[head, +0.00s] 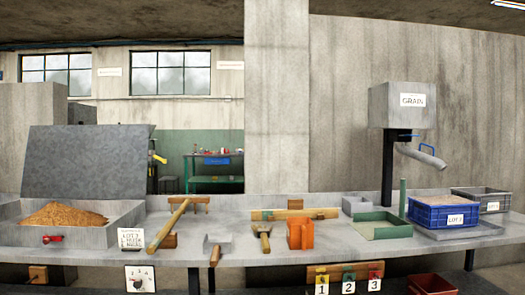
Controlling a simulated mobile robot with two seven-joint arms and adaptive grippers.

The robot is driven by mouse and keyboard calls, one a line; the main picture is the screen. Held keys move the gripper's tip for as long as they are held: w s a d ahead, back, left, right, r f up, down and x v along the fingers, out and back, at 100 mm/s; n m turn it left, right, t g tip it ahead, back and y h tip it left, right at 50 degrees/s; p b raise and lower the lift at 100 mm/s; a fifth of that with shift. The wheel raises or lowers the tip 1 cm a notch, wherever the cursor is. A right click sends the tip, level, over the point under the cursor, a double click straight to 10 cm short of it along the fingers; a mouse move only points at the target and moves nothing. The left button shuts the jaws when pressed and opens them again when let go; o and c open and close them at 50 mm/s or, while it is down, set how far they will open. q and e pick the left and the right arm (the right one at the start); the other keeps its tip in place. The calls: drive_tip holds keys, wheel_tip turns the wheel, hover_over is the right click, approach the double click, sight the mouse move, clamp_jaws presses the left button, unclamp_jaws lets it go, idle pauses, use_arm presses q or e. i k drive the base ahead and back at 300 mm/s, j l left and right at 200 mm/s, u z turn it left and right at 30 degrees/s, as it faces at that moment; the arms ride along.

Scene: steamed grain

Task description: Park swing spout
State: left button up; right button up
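The grey swing spout (422,157) hangs under the grey hopper box labelled GRAIN (403,90) at the right of the head view. It slants down to the right, its lower end in the air above and behind the blue crate (430,213) as pictured. The pivot under the hopper is dark and hard to make out. Neither of my grippers shows in the head view.
A grey crate (497,197) stands beside the blue one. A green-rimmed tray (384,232) and an upright green post (402,198) are left of them.

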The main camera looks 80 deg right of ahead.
sight(439, 164)
drive_tip(key=z, duration=3.5)
drive_tip(key=l+z, duration=0.1)
drive_tip(key=i+l, duration=0.2)
drive_tip(key=l, duration=0.2)
drive_tip(key=i+l, duration=0.15)
drive_tip(key=l, duration=0.25)
drive_tip(key=i+l, duration=0.2)
drive_tip(key=l, duration=0.2)
drive_tip(key=i+l, duration=0.2)
drive_tip(key=l, duration=0.2)
drive_tip(key=i+l, duration=0.15)
drive_tip(key=l, duration=0.25)
drive_tip(key=i+l, duration=0.2)
drive_tip(key=l, duration=0.2)
drive_tip(key=i+l, duration=0.15)
drive_tip(key=l, duration=0.25)
drive_tip(key=i+l, duration=0.2)
drive_tip(key=l, duration=0.2)
drive_tip(key=i+l, duration=0.2)
drive_tip(key=l, duration=0.2)
drive_tip(key=i+l, duration=0.2)
drive_tip(key=l, duration=0.2)
drive_tip(key=i+l, duration=0.25)
drive_tip(key=l, duration=0.15)
drive_tip(key=i+l, duration=0.2)
drive_tip(key=l, duration=0.2)
drive_tip(key=i+l, duration=0.2)
drive_tip(key=l, duration=0.15)
